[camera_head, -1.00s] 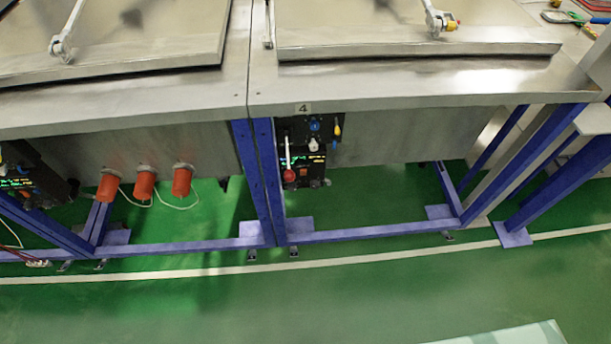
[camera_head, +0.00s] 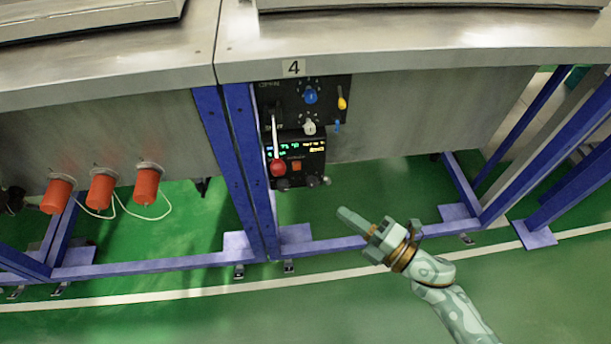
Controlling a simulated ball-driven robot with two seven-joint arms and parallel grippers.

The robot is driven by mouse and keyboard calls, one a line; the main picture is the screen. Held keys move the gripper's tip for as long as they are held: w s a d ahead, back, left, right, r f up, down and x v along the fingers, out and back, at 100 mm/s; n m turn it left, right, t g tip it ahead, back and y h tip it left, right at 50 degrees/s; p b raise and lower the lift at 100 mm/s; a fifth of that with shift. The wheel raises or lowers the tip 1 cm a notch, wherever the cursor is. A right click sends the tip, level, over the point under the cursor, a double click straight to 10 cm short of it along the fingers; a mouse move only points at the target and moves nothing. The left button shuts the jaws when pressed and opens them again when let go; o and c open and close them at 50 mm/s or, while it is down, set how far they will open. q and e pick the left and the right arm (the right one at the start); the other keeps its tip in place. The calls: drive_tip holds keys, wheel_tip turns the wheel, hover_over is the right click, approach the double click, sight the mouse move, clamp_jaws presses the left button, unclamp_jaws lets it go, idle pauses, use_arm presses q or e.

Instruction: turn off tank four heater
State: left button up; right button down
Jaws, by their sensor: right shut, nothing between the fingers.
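The tank with the "4" label (camera_head: 293,68) stands at the centre right. Under its front edge hangs a black control panel (camera_head: 291,89) with a blue knob (camera_head: 311,95), a white knob (camera_head: 309,127), a yellow lever (camera_head: 342,101) and a lever with a red ball (camera_head: 278,167). Its lower box has a lit display (camera_head: 290,147) and an orange-red switch (camera_head: 297,165). My right gripper (camera_head: 345,216) is shut and empty, below and to the right of the panel, apart from it. My left gripper is not in view.
Blue frame legs (camera_head: 227,150) stand left of the panel, with a low blue rail (camera_head: 345,243) near the floor. Orange cylinders (camera_head: 102,187) with white cables hang under the left tank. The green floor in front is clear.

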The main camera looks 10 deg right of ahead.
sight(297, 166)
drive_tip(key=shift+s+a+n+y, duration=0.2)
drive_tip(key=shift+s+n+y, duration=0.1)
drive_tip(key=shift+n, duration=0.3)
